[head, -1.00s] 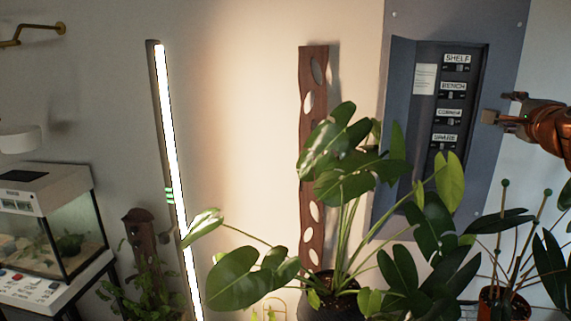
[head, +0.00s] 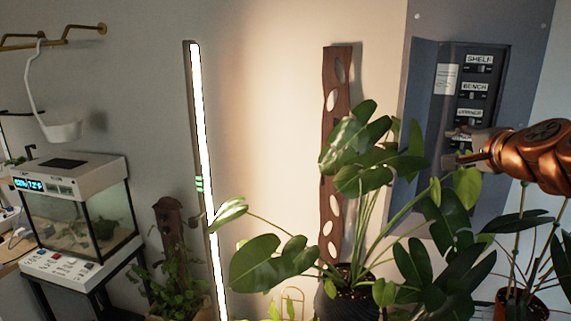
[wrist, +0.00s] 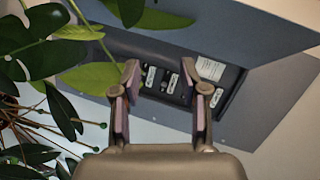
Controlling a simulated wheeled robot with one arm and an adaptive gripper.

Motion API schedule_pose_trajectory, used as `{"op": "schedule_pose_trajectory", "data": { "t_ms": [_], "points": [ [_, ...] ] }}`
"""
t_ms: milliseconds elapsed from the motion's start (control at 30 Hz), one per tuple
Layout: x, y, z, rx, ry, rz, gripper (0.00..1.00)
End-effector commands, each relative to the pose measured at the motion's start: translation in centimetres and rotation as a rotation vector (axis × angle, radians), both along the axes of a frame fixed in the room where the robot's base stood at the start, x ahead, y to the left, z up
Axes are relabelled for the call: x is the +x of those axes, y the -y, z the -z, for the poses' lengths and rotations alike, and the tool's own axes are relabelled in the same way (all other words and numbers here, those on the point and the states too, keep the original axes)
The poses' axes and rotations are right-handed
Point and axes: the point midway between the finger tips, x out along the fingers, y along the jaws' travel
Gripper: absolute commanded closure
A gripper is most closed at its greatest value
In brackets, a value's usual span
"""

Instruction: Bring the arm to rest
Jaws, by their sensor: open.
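My copper-coloured arm reaches in from the right edge of the head view. My gripper (head: 456,148) is at its end, in front of the lower part of the switch panel (head: 447,110). In the wrist view the two fingers of my gripper (wrist: 160,75) stand apart with nothing between them. The panel (wrist: 233,95) shows beyond the fingertips, with its small labelled switches and a white note. In the head view the labels SHELF, BENCH and CORNER show; the area below them is hidden by my gripper.
A large potted plant (head: 352,160) stands left of my gripper, its leaves close below it. Another plant (head: 515,300) stands under my arm. A lit tube lamp (head: 205,150), a perforated wooden board (head: 335,75) and a glass terrarium (head: 85,215) are further left.

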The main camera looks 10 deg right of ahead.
Motion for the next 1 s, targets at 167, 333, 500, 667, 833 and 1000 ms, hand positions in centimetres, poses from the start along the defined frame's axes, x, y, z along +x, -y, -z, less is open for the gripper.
{"op": "schedule_pose_trajectory", "data": {
  "t_ms": [167, 333, 500, 667, 833, 1000],
  "points": [
    [-0.2, -9.1, 6.0, -0.129, -0.186, -0.22, 0.56],
    [-3.0, -16.7, 12.8, -0.266, -0.383, -0.441, 0.56],
    [-8.6, -22.3, 19.8, -0.409, -0.595, -0.665, 0.56],
    [-15.7, -25.1, 26.0, -0.539, -0.814, -0.875, 0.56],
    [-24.2, -25.3, 30.9, -0.66, -1.048, -1.078, 0.56],
    [-30.5, -24.0, 33.4, -0.727, -1.226, -1.21, 0.56]
  ]
}}
